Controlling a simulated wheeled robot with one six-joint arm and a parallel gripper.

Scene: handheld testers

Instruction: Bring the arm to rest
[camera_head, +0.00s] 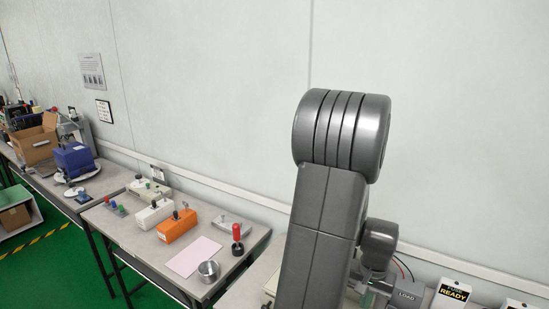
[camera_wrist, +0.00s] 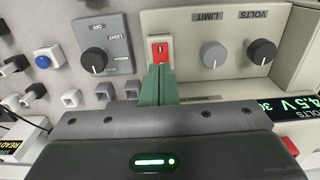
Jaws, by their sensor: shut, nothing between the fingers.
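My gripper (camera_wrist: 158,72) shows in the wrist view with its green fingers together and nothing between them. The fingertips are at the lower edge of a red rocker switch (camera_wrist: 160,48) on a beige panel; I cannot tell whether they touch it. In the head view my grey arm rises at the right of centre, and the gripper itself is hidden behind or below it.
The wrist view shows a grey LIMIT knob (camera_wrist: 214,54), a black VOLTS knob (camera_wrist: 261,51), a LIGHT knob (camera_wrist: 94,60) and a lit display (camera_wrist: 300,106). In the head view, a table at left holds an orange box (camera_head: 177,226) and a metal cup (camera_head: 208,271).

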